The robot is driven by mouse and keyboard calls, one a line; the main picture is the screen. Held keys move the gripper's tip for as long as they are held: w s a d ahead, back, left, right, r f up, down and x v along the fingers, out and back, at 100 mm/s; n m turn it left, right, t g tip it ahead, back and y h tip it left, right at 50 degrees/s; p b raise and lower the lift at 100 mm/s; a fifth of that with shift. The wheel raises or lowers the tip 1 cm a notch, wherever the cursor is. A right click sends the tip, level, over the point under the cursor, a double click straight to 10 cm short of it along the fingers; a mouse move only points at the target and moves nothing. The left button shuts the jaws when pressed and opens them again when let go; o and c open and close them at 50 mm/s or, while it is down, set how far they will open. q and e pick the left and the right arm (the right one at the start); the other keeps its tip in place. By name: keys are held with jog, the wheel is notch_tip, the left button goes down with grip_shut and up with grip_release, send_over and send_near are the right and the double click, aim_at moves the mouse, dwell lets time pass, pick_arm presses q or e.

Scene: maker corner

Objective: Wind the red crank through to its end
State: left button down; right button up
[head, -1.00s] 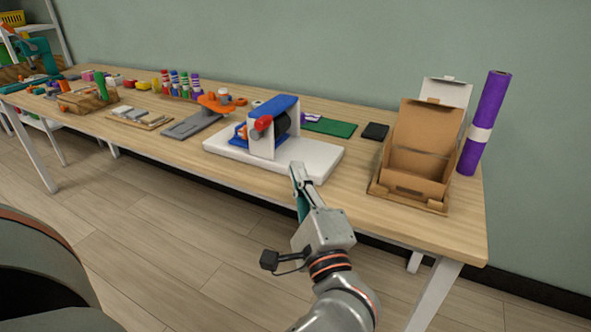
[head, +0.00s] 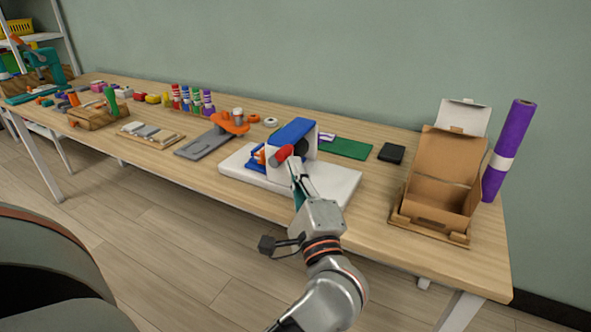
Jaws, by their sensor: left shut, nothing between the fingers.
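The red crank (head: 281,155) is a short red grip on the front of a small machine with a white upright plate and a blue top (head: 293,131). The machine stands on a white base board (head: 335,184) near the table's front edge. My left gripper (head: 295,168) is shut and empty, pointing away from me over the board. Its fingertips are just right of and below the red grip; I cannot tell whether they touch it. The gripper hides part of the machine's right side. My right gripper is not in view.
An open cardboard box (head: 436,205) and a purple roll (head: 508,150) stand at the right. A grey slab with an orange part (head: 229,123) lies left of the machine. A green mat (head: 345,149) and a black block (head: 391,153) lie behind.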

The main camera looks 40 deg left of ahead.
pick_arm(q)
jog(key=shift+a+r+n, duration=0.3)
jog(key=shift+a+r, duration=0.05)
jog(key=shift+a, duration=0.1)
jog(key=shift+d+f, duration=0.1)
